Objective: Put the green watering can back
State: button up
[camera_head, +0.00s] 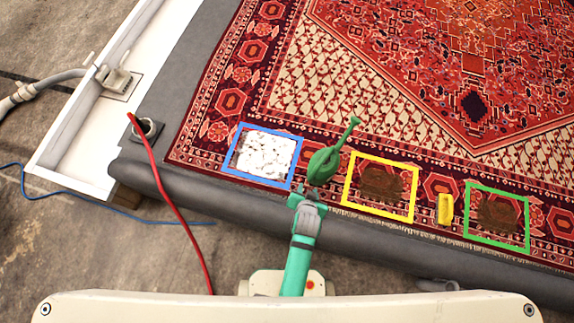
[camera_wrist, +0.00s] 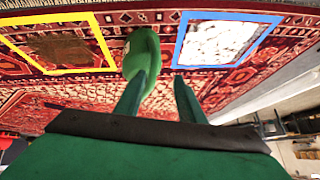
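The green watering can (camera_head: 324,166) is on the patterned rug between the blue and yellow frames, its long spout pointing up and right. It also shows in the wrist view (camera_wrist: 142,50), just beyond the left finger. My gripper (camera_head: 304,195) is close to the can's near side in the head view. In the wrist view my gripper (camera_wrist: 161,82) has its two fingers apart, with rug showing between them. The can overlaps the left fingertip rather than filling the gap; whether they touch is unclear.
A blue frame (camera_head: 238,173) surrounds a white foamy patch (camera_head: 264,156). Yellow (camera_head: 345,181) and green (camera_head: 467,212) frames surround brown patches, with a yellow block (camera_head: 445,209) between them. A red cable (camera_head: 165,195) hangs at left. The rug's (camera_head: 420,100) upper part is clear.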

jog(key=s+a+r+n+t, duration=0.1)
jog(key=s+a+r+t, duration=0.1)
jog(key=s+r, duration=0.4)
jog(key=s+a+r+n+t, duration=0.2)
jog(key=s+r, duration=0.4)
jog(key=r, duration=0.7)
jog(key=s+a+r+n+t+y, duration=0.1)
jog(key=s+a+r+t, duration=0.2)
jog(key=s+r, duration=0.3)
notch_tip(320, 180, up, 4)
jog(key=shift+s+a+f+n+t, duration=0.1)
jog(key=shift+s+a+n+t, duration=0.05)
jog(key=shift+a+n+t, duration=0.2)
jog(key=shift+d, duration=0.2)
jog(key=shift+c, duration=0.6)
